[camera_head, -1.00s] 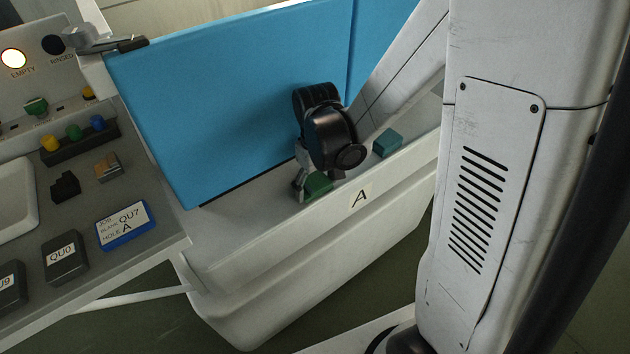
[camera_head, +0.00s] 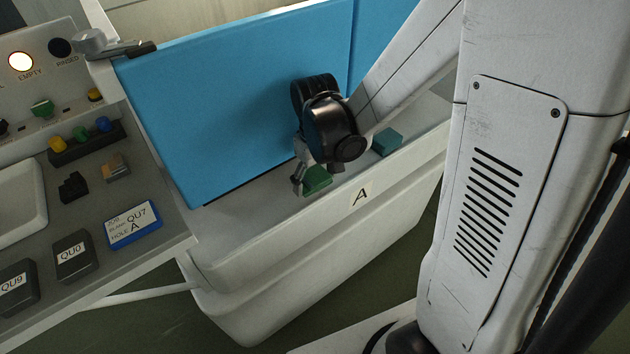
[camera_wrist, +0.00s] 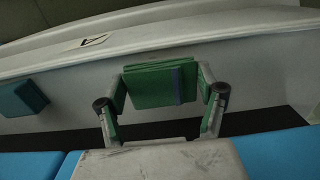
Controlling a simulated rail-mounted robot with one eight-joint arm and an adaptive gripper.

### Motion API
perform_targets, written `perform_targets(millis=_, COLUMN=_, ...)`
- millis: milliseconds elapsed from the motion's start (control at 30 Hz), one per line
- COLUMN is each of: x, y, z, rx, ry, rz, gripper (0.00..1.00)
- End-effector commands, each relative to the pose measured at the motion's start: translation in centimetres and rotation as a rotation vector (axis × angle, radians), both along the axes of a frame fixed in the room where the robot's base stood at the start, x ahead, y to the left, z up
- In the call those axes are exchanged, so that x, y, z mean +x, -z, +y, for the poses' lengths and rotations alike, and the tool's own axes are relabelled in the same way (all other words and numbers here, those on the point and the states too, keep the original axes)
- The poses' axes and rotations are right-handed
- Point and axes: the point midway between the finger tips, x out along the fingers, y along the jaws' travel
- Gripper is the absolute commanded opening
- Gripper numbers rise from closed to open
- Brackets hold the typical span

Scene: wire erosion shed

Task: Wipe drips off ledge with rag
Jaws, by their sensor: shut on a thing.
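My gripper (camera_head: 312,184) is shut on a folded green rag (camera_head: 318,179), low over the pale ledge (camera_head: 246,210) in front of the blue panel. In the wrist view the green rag (camera_wrist: 160,84) shows stacked layers and a dark blue stripe, between the two fingers of my gripper (camera_wrist: 162,92). I cannot tell whether the rag touches the ledge. The ledge surface (camera_wrist: 60,116) also shows in the wrist view. I cannot make out any drips on it.
A teal block (camera_head: 386,141) lies on the ledge right of my gripper, also in the wrist view (camera_wrist: 22,97). The blue panel (camera_head: 220,110) rises behind the ledge. A raised white rim marked A (camera_head: 361,196) runs along the front. A grey bench (camera_head: 110,190) holds labelled blocks at left.

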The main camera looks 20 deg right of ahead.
Motion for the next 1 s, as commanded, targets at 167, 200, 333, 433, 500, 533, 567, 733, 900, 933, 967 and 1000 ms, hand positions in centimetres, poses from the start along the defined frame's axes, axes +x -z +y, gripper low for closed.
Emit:
perform_targets(millis=167, x=0.0, y=-1.9, z=0.0, rx=0.0, ry=0.0, rz=0.0, gripper=0.45)
perform_targets(millis=200, x=0.0, y=-2.3, z=0.0, rx=0.0, ry=0.0, rz=0.0, gripper=0.45)
perform_targets(millis=333, x=0.0, y=-3.5, z=0.0, rx=0.0, ry=0.0, rz=0.0, gripper=0.45)
perform_targets(millis=433, x=0.1, y=-4.4, z=0.0, rx=0.0, ry=0.0, rz=0.0, gripper=0.45)
perform_targets(millis=500, x=0.0, y=-4.9, z=0.0, rx=0.0, ry=0.0, rz=0.0, gripper=0.45)
perform_targets(millis=533, x=0.0, y=-5.1, z=0.0, rx=0.0, ry=0.0, rz=0.0, gripper=0.45)
perform_targets(millis=567, x=0.0, y=-5.3, z=0.0, rx=0.0, ry=0.0, rz=0.0, gripper=0.45)
perform_targets(millis=733, x=0.0, y=-5.6, z=0.0, rx=0.0, ry=0.0, rz=0.0, gripper=0.45)
perform_targets(millis=900, x=0.0, y=-5.5, z=0.0, rx=0.0, ry=0.0, rz=0.0, gripper=0.45)
perform_targets(millis=933, x=0.0, y=-5.5, z=0.0, rx=0.0, ry=0.0, rz=0.0, gripper=0.45)
perform_targets(millis=967, x=0.0, y=-5.5, z=0.0, rx=0.0, ry=0.0, rz=0.0, gripper=0.45)
perform_targets(millis=1000, x=0.0, y=-5.5, z=0.0, rx=0.0, ry=0.0, rz=0.0, gripper=0.45)
